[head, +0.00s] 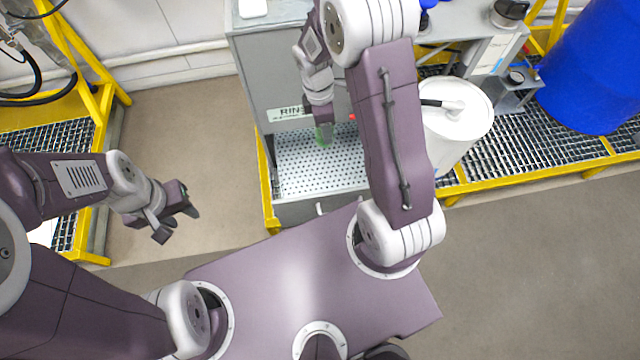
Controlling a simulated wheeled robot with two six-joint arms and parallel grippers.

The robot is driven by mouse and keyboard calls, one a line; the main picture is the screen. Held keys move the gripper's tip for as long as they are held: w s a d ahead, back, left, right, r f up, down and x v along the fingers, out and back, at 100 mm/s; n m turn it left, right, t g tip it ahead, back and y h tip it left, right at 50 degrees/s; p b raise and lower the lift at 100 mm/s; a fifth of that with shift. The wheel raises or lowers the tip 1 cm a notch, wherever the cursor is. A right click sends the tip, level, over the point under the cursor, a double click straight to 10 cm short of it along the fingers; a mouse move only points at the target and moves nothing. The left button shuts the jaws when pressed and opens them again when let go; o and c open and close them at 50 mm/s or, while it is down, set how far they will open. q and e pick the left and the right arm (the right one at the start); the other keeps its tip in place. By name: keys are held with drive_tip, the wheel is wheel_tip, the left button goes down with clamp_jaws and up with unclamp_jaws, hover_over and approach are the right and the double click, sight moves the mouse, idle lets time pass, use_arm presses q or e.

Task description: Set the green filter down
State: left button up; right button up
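The green filter (324,136) is at the tips of my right gripper (323,123), over the perforated tray (345,170) of the grey rinse station. The gripper points down and appears shut on the filter, though its fingers partly hide it. Whether the filter touches the tray is hard to tell from above. My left gripper (178,217) is open and empty, above the floor on the left.
The grey rinse station (268,75) has a back panel with a partly hidden label. A white drum (455,120) stands right of my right arm, and a blue drum (595,70) stands at the far right. Yellow-edged grating (525,150) runs along the right; bare floor is free in front.

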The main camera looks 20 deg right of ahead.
drive_tip(key=d+f+n+b, duration=0.1)
drive_tip(key=f+n+b, duration=0.1)
drive_tip(key=f+b, duration=0.6)
drive_tip(key=w+d+f+n+b, duration=0.1)
drive_tip(key=f+n+b, duration=0.2)
drive_tip(key=f+b, duration=0.6)
drive_tip(key=d+f+n+b, duration=0.1)
drive_tip(key=f+b, duration=0.7)
drive_tip(key=f, duration=0.9)
drive_tip(key=shift+w+f+n+t, duration=0.3)
drive_tip(key=shift+n+t, duration=0.1)
drive_tip(key=shift+n, duration=0.3)
drive_tip(key=shift+r, duration=0.2)
drive_tip(key=o, duration=1.4)
drive_tip(key=shift+f, duration=0.15)
drive_tip(key=shift+c, duration=0.2)
wheel_tip(320, 180, up, 12)
drive_tip(key=a+p, duration=0.1)
drive_tip(key=p, duration=0.6)
drive_tip(key=shift+s+a, duration=0.25)
drive_tip(key=shift+s, duration=0.05)
